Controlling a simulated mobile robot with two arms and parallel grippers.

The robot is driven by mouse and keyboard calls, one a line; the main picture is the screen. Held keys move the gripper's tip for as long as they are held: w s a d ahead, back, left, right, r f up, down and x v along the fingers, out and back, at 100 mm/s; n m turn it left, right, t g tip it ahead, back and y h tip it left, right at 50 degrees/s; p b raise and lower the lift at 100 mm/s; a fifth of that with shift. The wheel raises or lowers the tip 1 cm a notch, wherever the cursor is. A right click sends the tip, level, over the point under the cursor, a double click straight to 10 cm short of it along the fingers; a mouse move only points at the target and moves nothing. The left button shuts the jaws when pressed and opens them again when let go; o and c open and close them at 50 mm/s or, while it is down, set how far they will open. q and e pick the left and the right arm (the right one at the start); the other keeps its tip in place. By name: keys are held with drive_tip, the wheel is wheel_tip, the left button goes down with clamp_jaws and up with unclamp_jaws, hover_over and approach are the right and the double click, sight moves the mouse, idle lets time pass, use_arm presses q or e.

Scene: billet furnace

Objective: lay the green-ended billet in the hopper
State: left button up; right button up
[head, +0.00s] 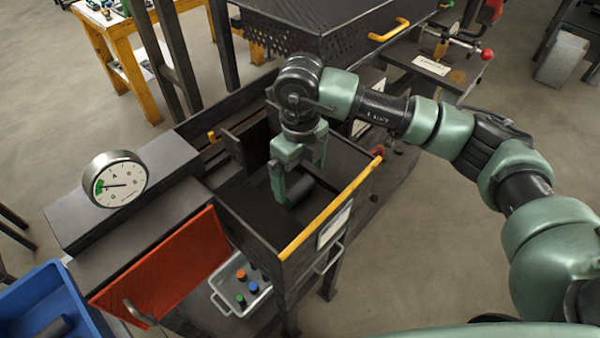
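A dark cylindrical billet (301,190) lies inside the dark open-topped box that I take for the hopper (249,234), which has a yellow bar along its near right edge. No coloured end shows on this billet, so I cannot tell if it is the green-ended one. My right gripper (298,178) points down into the box. Its green fingers are spread apart, one at the left of the billet and one beyond it. I cannot tell whether a finger touches it. My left gripper is not in view.
A grey tray (234,309) below holds several small pieces with orange, blue and green tops. A red-orange door (165,268), a dial gauge (115,180) and a blue bin (45,294) with a dark cylinder are at left. A perforated dark housing (340,30) stands behind.

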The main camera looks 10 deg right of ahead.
drive_tip(key=shift+s+f, duration=0.1)
wheel_tip(320, 180, up, 8)
drive_tip(key=b, duration=0.2)
idle(0.4)
drive_tip(key=shift+f, duration=0.1)
idle(0.7)
